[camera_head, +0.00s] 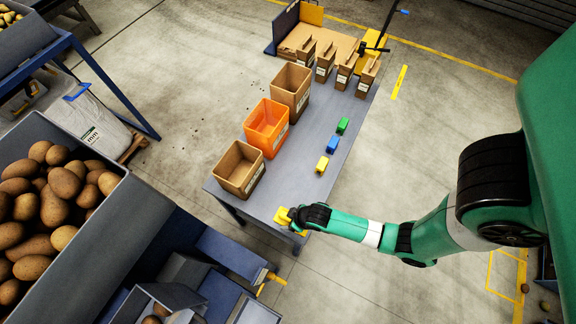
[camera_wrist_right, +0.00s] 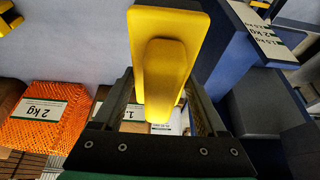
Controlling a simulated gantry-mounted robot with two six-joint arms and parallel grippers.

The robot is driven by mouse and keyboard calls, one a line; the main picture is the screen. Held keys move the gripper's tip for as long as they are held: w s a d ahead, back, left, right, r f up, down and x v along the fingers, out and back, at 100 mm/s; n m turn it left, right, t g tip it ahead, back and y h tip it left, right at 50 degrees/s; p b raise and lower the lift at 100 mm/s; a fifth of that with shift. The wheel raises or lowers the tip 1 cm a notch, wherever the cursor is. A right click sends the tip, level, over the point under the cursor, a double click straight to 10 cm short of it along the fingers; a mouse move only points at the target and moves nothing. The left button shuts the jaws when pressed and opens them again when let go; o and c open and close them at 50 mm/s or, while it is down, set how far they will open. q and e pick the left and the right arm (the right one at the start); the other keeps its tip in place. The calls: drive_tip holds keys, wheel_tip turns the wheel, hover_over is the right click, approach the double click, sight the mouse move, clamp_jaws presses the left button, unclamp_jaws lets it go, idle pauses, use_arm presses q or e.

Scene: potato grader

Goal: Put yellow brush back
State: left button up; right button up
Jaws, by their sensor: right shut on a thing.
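The yellow brush (camera_wrist_right: 165,58) fills the middle of the right wrist view, a flat yellow block with a raised grip. My right gripper (camera_wrist_right: 162,105) is shut on it, one dark finger on each side. In the head view my right gripper (camera_head: 300,214) is at the near end of the grey table (camera_head: 297,178), with the yellow brush (camera_head: 283,215) showing beside it. Whether the brush touches the tabletop cannot be told. My left gripper is not in view.
A small yellow item (camera_head: 322,164), a blue one (camera_head: 333,145) and a green one (camera_head: 343,125) lie in a row on the table. An orange container (camera_head: 267,127) stands between two cardboard boxes (camera_head: 240,168) (camera_head: 290,88). Potatoes fill a bin (camera_head: 118,190) at left.

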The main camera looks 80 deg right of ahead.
drive_tip(key=d+f+b, duration=0.1)
drive_tip(key=d+f, duration=0.1)
drive_tip(key=w+d+f+b, duration=0.1)
drive_tip(key=d+f, duration=0.1)
drive_tip(key=w+d+f+b, duration=0.1)
drive_tip(key=d+f, duration=0.1)
drive_tip(key=shift+w+d, duration=0.15)
drive_tip(key=shift+d, duration=0.05)
drive_tip(key=shift+w+d+f, duration=0.1)
drive_tip(key=shift+d+f, duration=0.1)
drive_tip(key=shift+d+f+b, duration=0.15)
drive_tip(key=shift+f+b, duration=0.15)
drive_tip(key=shift+b, duration=0.05)
wheel_tip(320, 180, down, 3)
drive_tip(key=shift+f+b, duration=0.1)
drive_tip(key=shift+b, duration=0.6)
drive_tip(key=shift+d, duration=0.1)
